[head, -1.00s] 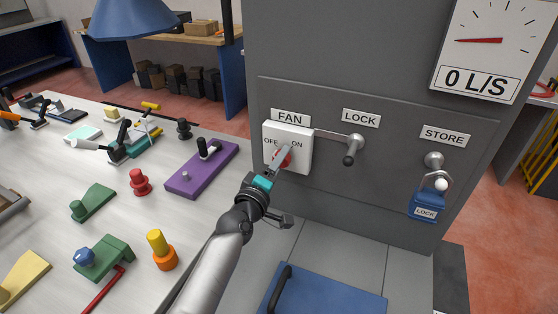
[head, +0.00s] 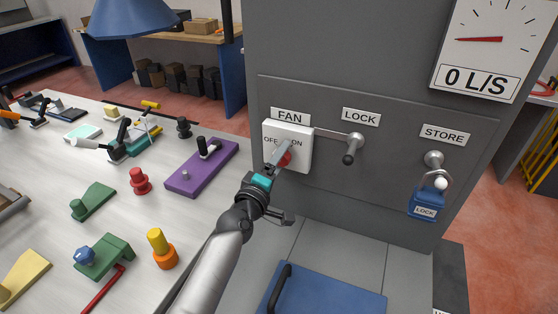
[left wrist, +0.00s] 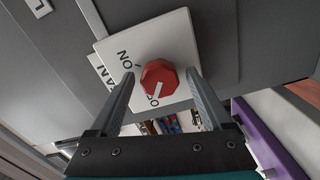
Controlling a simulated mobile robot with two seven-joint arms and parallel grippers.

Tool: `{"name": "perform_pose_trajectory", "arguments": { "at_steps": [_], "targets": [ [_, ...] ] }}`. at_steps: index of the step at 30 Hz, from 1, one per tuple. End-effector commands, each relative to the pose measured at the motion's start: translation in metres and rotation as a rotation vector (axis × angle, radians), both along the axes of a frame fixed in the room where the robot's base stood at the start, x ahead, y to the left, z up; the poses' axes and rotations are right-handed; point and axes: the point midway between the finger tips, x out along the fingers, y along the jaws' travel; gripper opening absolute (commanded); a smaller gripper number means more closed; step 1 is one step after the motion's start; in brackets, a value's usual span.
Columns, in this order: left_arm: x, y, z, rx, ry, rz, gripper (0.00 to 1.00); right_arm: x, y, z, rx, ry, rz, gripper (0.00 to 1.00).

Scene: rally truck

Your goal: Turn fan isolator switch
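The fan isolator switch is a white box (head: 301,145) on the grey panel under the FAN label, marked OFF and ON. Its red knob (head: 286,159) is partly hidden by my left gripper (head: 280,154) in the head view. In the left wrist view the red faceted knob (left wrist: 158,76) shows clearly, its white line pointing toward the OFF lettering. My left gripper (left wrist: 161,74) is open, one finger on each side of the knob, with a gap visible on both sides. My right gripper is in neither view.
A lever (head: 349,147) under the LOCK label reaches the box's right side. A blue padlock (head: 424,204) hangs under STORE. The gauge (head: 494,50) reads 0 L/S. A blue panel with a black handle (head: 279,289) lies below. The bench at left holds several coloured fixtures, including a purple block (head: 203,168).

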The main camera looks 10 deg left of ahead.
Motion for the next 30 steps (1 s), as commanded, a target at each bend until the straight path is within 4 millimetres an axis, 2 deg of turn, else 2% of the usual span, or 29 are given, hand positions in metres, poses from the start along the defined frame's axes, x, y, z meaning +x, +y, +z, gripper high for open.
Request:
{"name": "perform_pose_trajectory", "arguments": {
  "at_steps": [8, 14, 30],
  "targets": [
    [-0.001, 0.000, 0.000, 0.002, 0.000, 0.000, 0.85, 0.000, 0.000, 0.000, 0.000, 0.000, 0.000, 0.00],
    [-0.015, 0.003, 0.000, 0.002, 0.001, 0.000, 0.85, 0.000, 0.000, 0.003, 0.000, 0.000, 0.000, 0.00],
    [-0.104, 0.020, -0.001, 0.002, 0.002, 0.000, 0.85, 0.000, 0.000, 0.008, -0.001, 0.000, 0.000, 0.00]
  ]
}}
